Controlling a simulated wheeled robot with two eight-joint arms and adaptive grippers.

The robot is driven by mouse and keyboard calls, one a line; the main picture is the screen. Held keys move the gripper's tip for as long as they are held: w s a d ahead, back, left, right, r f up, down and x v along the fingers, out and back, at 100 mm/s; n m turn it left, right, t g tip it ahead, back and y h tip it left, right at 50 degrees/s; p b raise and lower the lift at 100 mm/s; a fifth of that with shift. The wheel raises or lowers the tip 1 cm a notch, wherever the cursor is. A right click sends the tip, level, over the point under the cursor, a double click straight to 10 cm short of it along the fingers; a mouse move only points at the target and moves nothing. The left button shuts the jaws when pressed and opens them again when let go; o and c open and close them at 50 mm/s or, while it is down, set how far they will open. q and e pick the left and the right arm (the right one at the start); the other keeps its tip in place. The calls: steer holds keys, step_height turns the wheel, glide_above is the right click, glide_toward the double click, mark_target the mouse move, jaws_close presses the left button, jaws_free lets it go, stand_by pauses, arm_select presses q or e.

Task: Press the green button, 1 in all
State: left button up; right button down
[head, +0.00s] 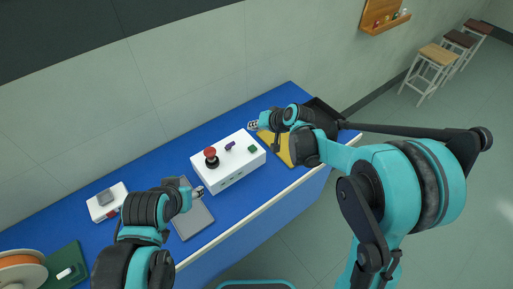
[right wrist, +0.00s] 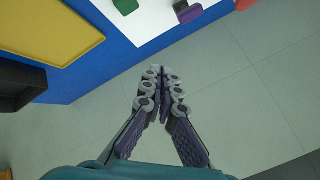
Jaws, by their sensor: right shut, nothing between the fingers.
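The green button (head: 251,149) is a small block at the right end of the top of a white control box (head: 226,177) on the blue bench. It also shows at the top edge of the right wrist view (right wrist: 126,5). My right gripper (head: 253,125) is shut and empty. In the head view it appears just beyond the box's far right corner, apart from the button. In the right wrist view its closed fingertips (right wrist: 161,75) point toward the box and bench edge. My left gripper (head: 199,191) is near the box's left front; its fingers are too small to read.
The box also carries a red mushroom knob (head: 210,153) and a purple switch (head: 230,146). A yellow tray (head: 281,151) and a black bin (head: 322,109) sit to the right. A grey tray (head: 193,221), a white device (head: 107,207) and an orange spool (head: 20,272) are left.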

mark_target(254, 148)
steer(key=shift+f, duration=0.15)
step_height(254, 148, down, 9)
steer(key=b, duration=0.6)
steer(key=shift+r+b, duration=0.2)
steer(key=shift+b, duration=0.2)
stand_by(0.9)
steer(key=shift+f+b, duration=0.35)
steer(key=shift+f, duration=0.05)
steer(key=shift+f+b, duration=0.5)
stand_by(0.6)
steer(key=shift+r, duration=0.1)
steer(key=shift+r+p, duration=0.7)
steer(key=shift+r, duration=0.2)
